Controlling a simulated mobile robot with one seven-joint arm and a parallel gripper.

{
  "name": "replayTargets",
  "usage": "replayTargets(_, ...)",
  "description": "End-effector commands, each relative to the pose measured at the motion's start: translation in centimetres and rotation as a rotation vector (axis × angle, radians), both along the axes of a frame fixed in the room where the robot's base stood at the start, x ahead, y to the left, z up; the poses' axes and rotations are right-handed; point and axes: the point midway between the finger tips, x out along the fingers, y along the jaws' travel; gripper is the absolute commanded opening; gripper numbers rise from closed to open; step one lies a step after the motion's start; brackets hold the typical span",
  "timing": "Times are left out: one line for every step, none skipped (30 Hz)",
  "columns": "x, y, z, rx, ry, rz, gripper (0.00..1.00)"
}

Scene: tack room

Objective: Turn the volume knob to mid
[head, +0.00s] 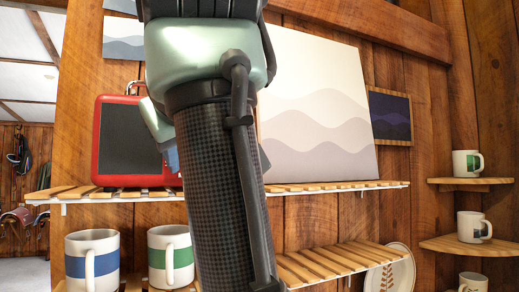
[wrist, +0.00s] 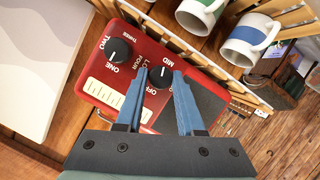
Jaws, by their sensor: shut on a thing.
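A red radio (head: 97,150) with a dark front stands on the slatted shelf at the left in the head view; my arm hides its right part. In the wrist view the radio (wrist: 177,50) shows tilted, with two black knobs. The volume knob (wrist: 159,77) has the labels OFF, LO and MID around it. My gripper (wrist: 161,71) has its blue fingers on either side of this knob and is shut on it. I cannot clearly tell where the knob's pointer stands. The other knob (wrist: 119,51), labelled ONE to FOUR, is free of the fingers.
The radio stands on an upper slatted shelf (head: 330,187). A large wave picture (head: 315,110) leans on it at the right. Mugs with a blue band (head: 75,270) and a green band (head: 158,240) stand below. Corner shelves (head: 455,246) at the right hold more mugs.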

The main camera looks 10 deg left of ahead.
Motion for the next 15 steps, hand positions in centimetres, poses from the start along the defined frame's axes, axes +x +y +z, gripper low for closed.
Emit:
replayTargets(0.06,0.04,-0.16,0.03,0.028,0.002,0.0)
replayTargets(0.05,0.02,-0.16,0.049,0.041,0.003,0.0)
replayTargets(0.05,0.03,-0.19,0.074,0.059,0.003,0.0)
replayTargets(0.05,0.01,-0.2,0.09,0.071,0.003,0.0)
replayTargets(0.06,-0.02,-0.21,0.108,0.083,0.002,0.0)
replayTargets(0.08,-0.05,-0.23,0.129,0.097,0.003,0.0)
replayTargets(0.1,-0.04,-0.25,0.143,0.108,0.001,0.0)
replayTargets(0.11,-0.06,-0.26,0.157,0.117,0.002,0.0)
replayTargets(0.11,-0.07,-0.26,0.174,0.128,0.002,0.0)
replayTargets(0.11,-0.07,-0.26,0.186,0.136,0.001,0.0)
replayTargets(0.11,-0.08,-0.27,0.196,0.143,0.002,0.0)
replayTargets(0.12,-0.07,-0.28,0.208,0.152,0.002,0.0)
replayTargets(0.12,-0.07,-0.29,0.218,0.157,0.001,0.0)
replayTargets(0.12,-0.08,-0.28,0.225,0.163,0.001,0.0)
replayTargets(0.13,-0.1,-0.3,0.235,0.169,0.002,0.0)
